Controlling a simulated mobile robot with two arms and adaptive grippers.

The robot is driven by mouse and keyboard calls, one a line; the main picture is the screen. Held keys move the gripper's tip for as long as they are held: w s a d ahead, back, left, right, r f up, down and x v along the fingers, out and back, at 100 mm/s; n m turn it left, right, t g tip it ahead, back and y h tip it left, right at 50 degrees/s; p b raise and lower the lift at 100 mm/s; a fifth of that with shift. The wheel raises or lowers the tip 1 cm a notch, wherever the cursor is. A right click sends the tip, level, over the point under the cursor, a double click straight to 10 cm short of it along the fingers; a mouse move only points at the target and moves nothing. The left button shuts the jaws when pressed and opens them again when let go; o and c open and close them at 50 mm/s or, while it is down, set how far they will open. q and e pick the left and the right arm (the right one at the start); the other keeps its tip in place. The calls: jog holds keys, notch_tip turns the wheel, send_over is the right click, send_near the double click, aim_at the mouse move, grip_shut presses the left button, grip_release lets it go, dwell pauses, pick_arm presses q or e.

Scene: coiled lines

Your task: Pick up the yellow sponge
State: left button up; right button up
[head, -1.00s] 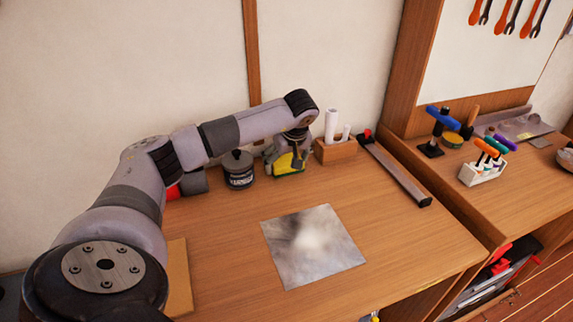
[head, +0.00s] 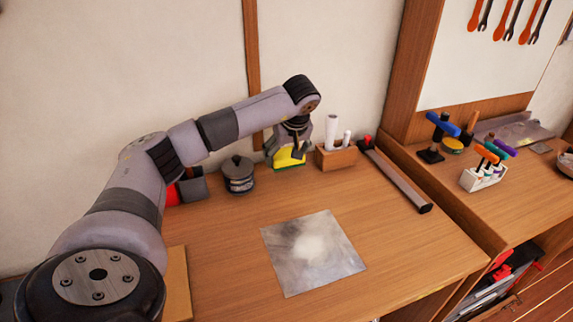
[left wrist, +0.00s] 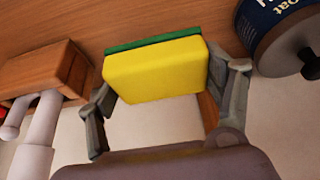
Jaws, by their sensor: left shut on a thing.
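The yellow sponge (head: 289,157) with a green layer is near the back of the wooden bench, between a dark jar and a wooden holder. My left gripper (head: 290,143) comes down over it and is shut on it, holding it slightly above the bench top. In the left wrist view the sponge (left wrist: 152,75) sits between the two fingers of my left gripper (left wrist: 162,80), with its green layer along the far edge. My right gripper is not in view.
The dark lidded jar (head: 239,176) stands left of the sponge. The wooden holder (head: 336,157) with white rolls stands close on its right. A long tool (head: 395,177) lies further right. A grey metal sheet (head: 312,250) lies flat in front; the bench around it is clear.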

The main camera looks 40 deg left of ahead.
aim_at(287, 153)
pick_arm(q)
notch_tip(287, 153, up, 16)
jog(key=shift+f, duration=0.2)
